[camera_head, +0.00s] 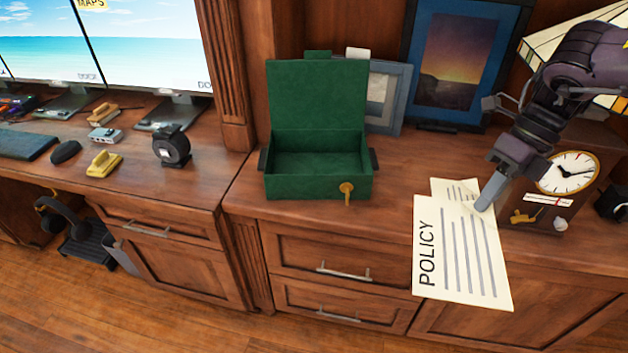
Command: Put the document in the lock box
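The document (459,255) is a cream sheet marked POLICY with grey lines, in front of the counter's right part. A smaller lined cream part shows behind its top edge. My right gripper (484,205) comes in from the upper right. One finger lies over the document's top edge, and the gripper appears shut on it; the other finger is hidden. The lock box (318,183) is a green box on the counter, left of the document. Its lid (316,95) stands open, its visible inside looks empty, and a gold key (347,190) is at its front. My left gripper is not in view.
A clock (572,173) stands right of my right gripper. Picture frames (450,60) lean behind the lock box and to its right. A desk with monitors, a tape dispenser (171,148) and a yellow stapler (103,163) is at left. Counter between box and document is clear.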

